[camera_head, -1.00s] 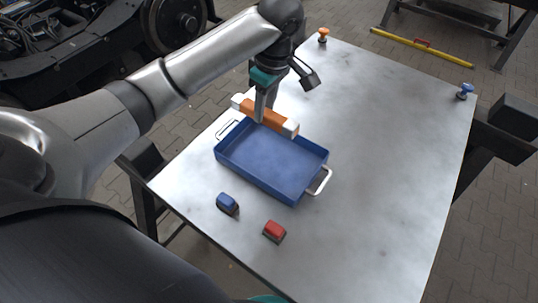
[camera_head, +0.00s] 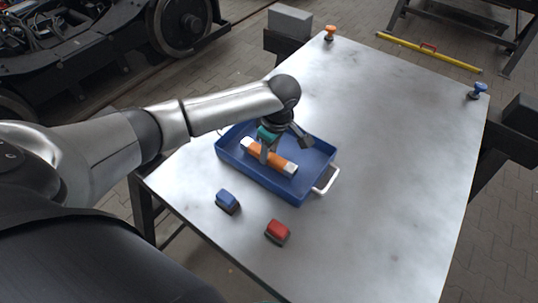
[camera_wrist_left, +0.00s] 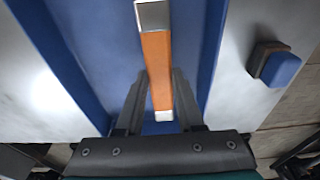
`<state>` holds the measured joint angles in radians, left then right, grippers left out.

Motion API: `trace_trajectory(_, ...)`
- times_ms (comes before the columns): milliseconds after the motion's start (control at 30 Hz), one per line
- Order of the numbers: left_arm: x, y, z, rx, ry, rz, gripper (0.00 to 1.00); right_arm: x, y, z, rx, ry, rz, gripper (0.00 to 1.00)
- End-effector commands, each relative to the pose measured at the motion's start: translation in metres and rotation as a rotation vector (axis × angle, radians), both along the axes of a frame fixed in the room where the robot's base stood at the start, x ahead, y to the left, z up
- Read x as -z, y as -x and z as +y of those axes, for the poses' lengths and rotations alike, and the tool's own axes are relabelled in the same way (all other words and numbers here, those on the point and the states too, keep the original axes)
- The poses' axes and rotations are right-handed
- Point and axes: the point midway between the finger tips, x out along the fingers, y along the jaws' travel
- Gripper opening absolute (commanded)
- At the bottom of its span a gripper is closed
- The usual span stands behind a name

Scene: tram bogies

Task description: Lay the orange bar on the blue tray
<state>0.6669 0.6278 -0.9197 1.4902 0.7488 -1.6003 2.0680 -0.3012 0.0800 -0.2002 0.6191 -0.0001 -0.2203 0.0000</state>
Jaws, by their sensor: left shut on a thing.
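The orange bar (camera_head: 268,157) has white ends and lies within the outline of the blue tray (camera_head: 257,184). My left gripper (camera_head: 265,156) is shut on the bar near its middle. In the left wrist view the bar (camera_wrist_left: 157,70) runs between the two fingers of my left gripper (camera_wrist_left: 158,100), over the floor of the tray (camera_wrist_left: 100,40). I cannot tell whether the bar touches the tray floor. The tray has a white handle (camera_head: 328,182) at its right end. My right gripper is not in view.
A blue block (camera_head: 228,201) and a red block (camera_head: 277,232) sit on the metal table in front of the tray. The blue block also shows in the left wrist view (camera_wrist_left: 276,66). An orange knob (camera_head: 330,33) and a blue knob (camera_head: 477,90) stand at the far corners. The table's right side is clear.

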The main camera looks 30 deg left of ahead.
Motion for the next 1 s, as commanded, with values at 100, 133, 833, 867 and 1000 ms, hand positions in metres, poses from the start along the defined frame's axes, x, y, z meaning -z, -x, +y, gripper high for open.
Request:
trace_trajectory(100, 0.0126, -0.0003, -0.0002, 0.001, 0.0, -0.001, 0.0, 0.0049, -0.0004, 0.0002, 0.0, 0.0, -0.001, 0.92)
trace_trajectory(133, 0.0125, -0.0004, -0.0003, 0.001, 0.0, -0.001, 0.0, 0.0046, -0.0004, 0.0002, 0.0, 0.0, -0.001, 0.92)
trace_trajectory(833, 0.0144, -0.0002, 0.0, 0.0, 0.0, -0.001, 0.67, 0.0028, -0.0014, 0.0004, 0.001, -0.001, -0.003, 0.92)
trace_trajectory(867, 0.0144, -0.0002, 0.0, 0.0, 0.0, -0.001, 0.67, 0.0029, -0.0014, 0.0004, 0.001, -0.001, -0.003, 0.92)
trace_trajectory(1000, 0.0129, -0.0004, 0.0001, 0.0, -0.001, -0.002, 0.67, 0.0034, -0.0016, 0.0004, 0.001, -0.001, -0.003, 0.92)
